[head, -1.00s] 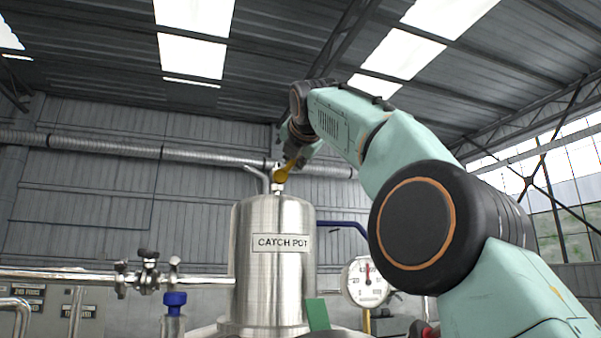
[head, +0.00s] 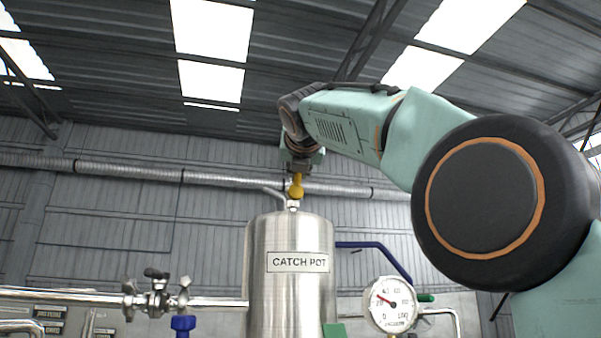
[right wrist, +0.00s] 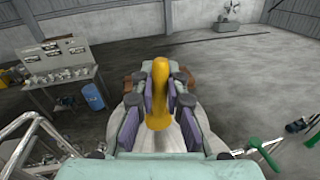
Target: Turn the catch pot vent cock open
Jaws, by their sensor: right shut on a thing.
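The steel catch pot (head: 290,285) stands upright in the middle of the head view, with a "CATCH POT" label on its front. The yellow handle of its vent cock (head: 296,189) is on top of the pot and stands about upright in this view. My right gripper (head: 299,171) comes down on it from above. In the right wrist view my right gripper (right wrist: 160,98) is shut on the yellow handle (right wrist: 160,75), which lies lengthwise between the fingers. The cock's body is mostly hidden there. My left gripper is not in view.
A round gauge (head: 390,304) is right of the pot, near a dark blue pipe (head: 375,247). A steel pipe with a valve (head: 157,298) joins from the left. The right wrist view shows a blue drum (right wrist: 92,96) by a bench and open floor beyond.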

